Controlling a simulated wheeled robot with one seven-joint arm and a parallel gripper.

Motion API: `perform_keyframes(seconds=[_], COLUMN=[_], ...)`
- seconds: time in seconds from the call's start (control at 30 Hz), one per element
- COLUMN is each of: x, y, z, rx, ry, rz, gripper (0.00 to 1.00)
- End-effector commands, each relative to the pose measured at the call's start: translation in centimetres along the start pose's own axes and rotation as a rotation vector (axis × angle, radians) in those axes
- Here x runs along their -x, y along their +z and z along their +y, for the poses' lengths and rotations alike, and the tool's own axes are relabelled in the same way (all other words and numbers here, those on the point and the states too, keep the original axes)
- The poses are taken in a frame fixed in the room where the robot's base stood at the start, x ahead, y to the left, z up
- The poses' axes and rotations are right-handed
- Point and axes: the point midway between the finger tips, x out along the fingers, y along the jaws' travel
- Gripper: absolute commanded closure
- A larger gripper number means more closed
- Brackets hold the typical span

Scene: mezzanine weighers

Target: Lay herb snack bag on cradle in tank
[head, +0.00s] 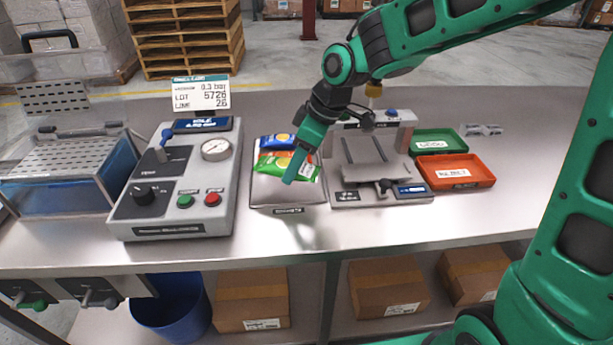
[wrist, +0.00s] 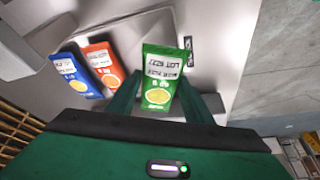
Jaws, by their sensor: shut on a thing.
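The green snack bag (head: 302,172) with a yellow round print is at the front of a shallow metal tray. I take it for the herb bag. My gripper (head: 290,178) points down over the tray, shut on this green bag. The wrist view shows the green bag (wrist: 163,75) upright between the two fingers (wrist: 165,95). At the far left stands the tank (head: 70,190), with blue water behind clear walls. A pale perforated plate (head: 75,153), seemingly the cradle, lies across its top and looks bare. The tank's clear lid (head: 50,65) is raised.
A blue bag (wrist: 75,75) and an orange bag (wrist: 103,62) lie in the tray beside the green one. A grey control box (head: 175,190) with gauge and lever stands between tray and tank. Right are a bench device (head: 375,178), a green bin (head: 438,150) and an orange bin (head: 457,182).

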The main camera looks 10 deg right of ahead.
Motion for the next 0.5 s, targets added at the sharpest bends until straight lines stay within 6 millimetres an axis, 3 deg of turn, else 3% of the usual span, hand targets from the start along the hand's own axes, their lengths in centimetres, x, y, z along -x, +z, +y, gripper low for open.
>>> perform_keyframes(seconds=[0.2,0.37,0.5], x=[-0.9,-1.3,-2.8], y=[2.2,2.7,3.3], z=[2.2,2.4,2.4], rx=[-0.001,0.000,0.001], ry=[0.000,-0.001,-0.004], rz=[-0.001,-0.001,-0.002], gripper=[0.76,0.76,0.76])
